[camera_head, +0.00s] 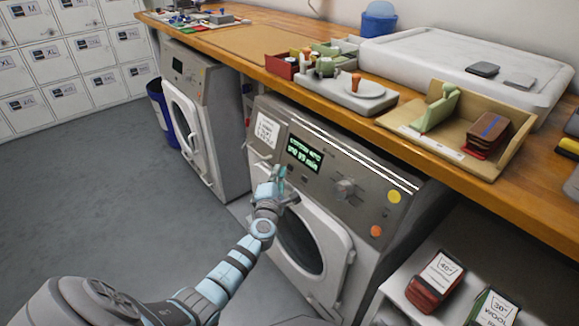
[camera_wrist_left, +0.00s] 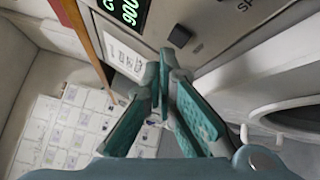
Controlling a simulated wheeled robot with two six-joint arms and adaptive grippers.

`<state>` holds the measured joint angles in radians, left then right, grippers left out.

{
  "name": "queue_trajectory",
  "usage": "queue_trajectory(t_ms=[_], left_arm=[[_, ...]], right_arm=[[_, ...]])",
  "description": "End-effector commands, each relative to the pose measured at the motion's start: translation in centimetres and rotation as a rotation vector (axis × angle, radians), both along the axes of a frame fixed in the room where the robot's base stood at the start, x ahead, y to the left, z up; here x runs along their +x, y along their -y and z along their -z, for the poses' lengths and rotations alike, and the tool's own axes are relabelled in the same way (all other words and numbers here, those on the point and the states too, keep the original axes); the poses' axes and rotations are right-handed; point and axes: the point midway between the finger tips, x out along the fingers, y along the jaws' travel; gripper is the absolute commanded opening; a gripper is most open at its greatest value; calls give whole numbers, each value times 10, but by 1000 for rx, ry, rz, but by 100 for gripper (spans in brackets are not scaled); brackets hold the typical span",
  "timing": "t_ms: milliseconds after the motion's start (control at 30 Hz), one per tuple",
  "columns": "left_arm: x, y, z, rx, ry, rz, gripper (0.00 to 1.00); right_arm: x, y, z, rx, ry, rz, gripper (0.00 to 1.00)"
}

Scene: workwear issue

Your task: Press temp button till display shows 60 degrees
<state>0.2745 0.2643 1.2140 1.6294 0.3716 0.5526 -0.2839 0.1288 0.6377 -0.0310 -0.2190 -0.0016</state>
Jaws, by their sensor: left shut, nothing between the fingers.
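The near washing machine (camera_head: 375,185) stands under the counter. Its dark display (camera_head: 304,154) shows two lines of green text, too small to read surely. In the left wrist view the display (camera_wrist_left: 130,10) is cut off at the top edge. A small dark square button (camera_wrist_left: 180,36) is on the panel below the display; its label is not readable. My left gripper (camera_head: 281,174) is shut and empty in front of the panel, just below the display. In the left wrist view its fingertips (camera_wrist_left: 167,62) are close to the button; contact cannot be told. My right gripper is out of view.
The round door (camera_head: 303,240) with its frame is below the panel. A knob (camera_head: 346,187), a yellow button (camera_head: 394,197) and an orange button (camera_head: 376,231) are to the right. A second washer (camera_head: 190,90) stands left. The wooden counter (camera_head: 250,70) overhangs above.

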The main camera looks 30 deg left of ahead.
Motion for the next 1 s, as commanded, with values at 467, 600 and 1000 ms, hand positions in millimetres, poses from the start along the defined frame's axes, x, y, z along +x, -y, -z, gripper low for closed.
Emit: queue_trajectory(t_ms=[467,600,1000], left_arm=[[-25,-8,-11,1,-1,-1,0],[-38,-12,-15,2,-1,-1,0],[-46,-14,-15,0,0,0,0]], right_arm=[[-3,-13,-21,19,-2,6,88],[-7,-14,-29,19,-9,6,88],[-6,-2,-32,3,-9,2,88]])
